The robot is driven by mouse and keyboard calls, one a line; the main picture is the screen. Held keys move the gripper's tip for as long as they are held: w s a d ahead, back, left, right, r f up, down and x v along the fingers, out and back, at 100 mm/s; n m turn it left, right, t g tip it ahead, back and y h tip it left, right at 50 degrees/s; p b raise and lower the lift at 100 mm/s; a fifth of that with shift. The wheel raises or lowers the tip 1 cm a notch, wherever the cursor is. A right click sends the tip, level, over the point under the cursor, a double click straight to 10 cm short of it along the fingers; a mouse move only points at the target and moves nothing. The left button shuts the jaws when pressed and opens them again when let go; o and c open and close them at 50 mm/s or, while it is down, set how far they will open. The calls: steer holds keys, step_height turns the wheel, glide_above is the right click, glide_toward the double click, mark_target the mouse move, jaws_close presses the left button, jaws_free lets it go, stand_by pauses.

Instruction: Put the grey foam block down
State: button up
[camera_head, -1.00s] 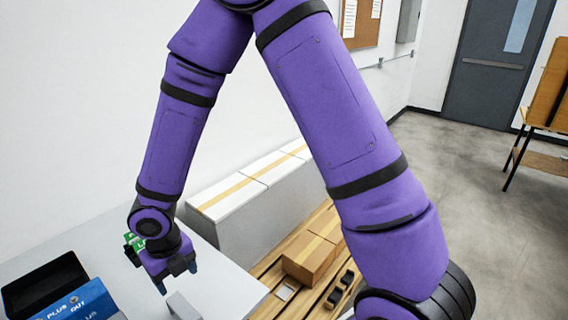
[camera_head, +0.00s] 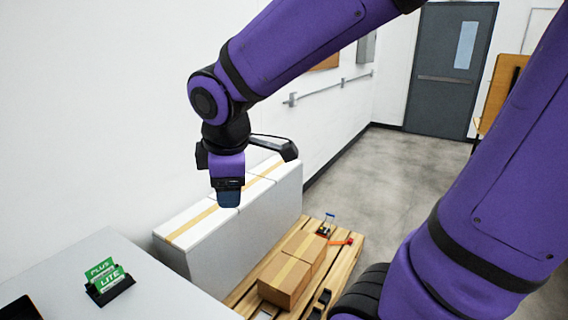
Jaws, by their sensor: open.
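I cannot make out the grey foam block in the current view. My gripper (camera_head: 228,200) points down in mid-air, in front of the white taped boxes in the picture and above table height. Its dark fingertips are seen nearly edge-on, with nothing visible in them. The jaws are open. The light grey table (camera_head: 160,283) is at the lower left, and its near part is cut off by the frame.
A black holder with green PLUS and LITE cards (camera_head: 110,283) stands on the table. White taped boxes (camera_head: 215,235) stand along the wall. A wooden pallet (camera_head: 343,268) holds brown cartons (camera_head: 285,278), dark parts and a red-and-blue item (camera_head: 328,228). Floor beyond is clear.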

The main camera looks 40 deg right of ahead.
steer(key=s+d+r+m+t, duration=0.1)
steer(key=s+d+r+m, duration=0.1)
steer(key=s+m, duration=0.3)
steer(key=s+d+r+m+y, duration=0.1)
steer(key=s+d+r+m, duration=0.1)
steer(key=s+m, duration=0.3)
steer(key=shift+s+r+m+t, duration=0.15)
steer(key=shift+r+m+t, duration=0.25)
steer(key=shift+r+m, duration=0.45)
